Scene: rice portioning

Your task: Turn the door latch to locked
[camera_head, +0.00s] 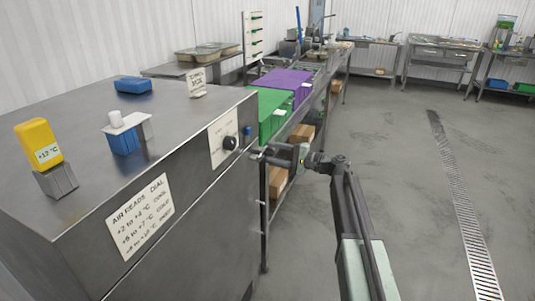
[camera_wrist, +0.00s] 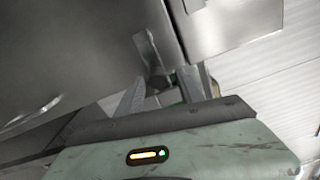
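The door latch (camera_wrist: 148,52) shows in the wrist view as a grey metal lever on the steel cabinet face, hanging slightly tilted. Its lower end reaches toward the gap between the fingers of my gripper (camera_wrist: 168,82). The fingers stand apart, one on each side of the lever's end; I cannot tell whether they touch it. In the head view my gripper (camera_head: 272,152) is at the right-hand front side of the steel cabinet (camera_head: 190,235), close to its face. The latch is hard to make out there, behind the fingers.
The cabinet front carries a panel with a black dial (camera_head: 229,142) and a sign (camera_head: 140,215). On top stand a yellow thermometer (camera_head: 38,142), a blue block (camera_head: 133,85) and a white-topped blue item (camera_head: 124,138). Green (camera_head: 270,110) and purple (camera_head: 285,82) crates lie beyond. Floor at right is clear.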

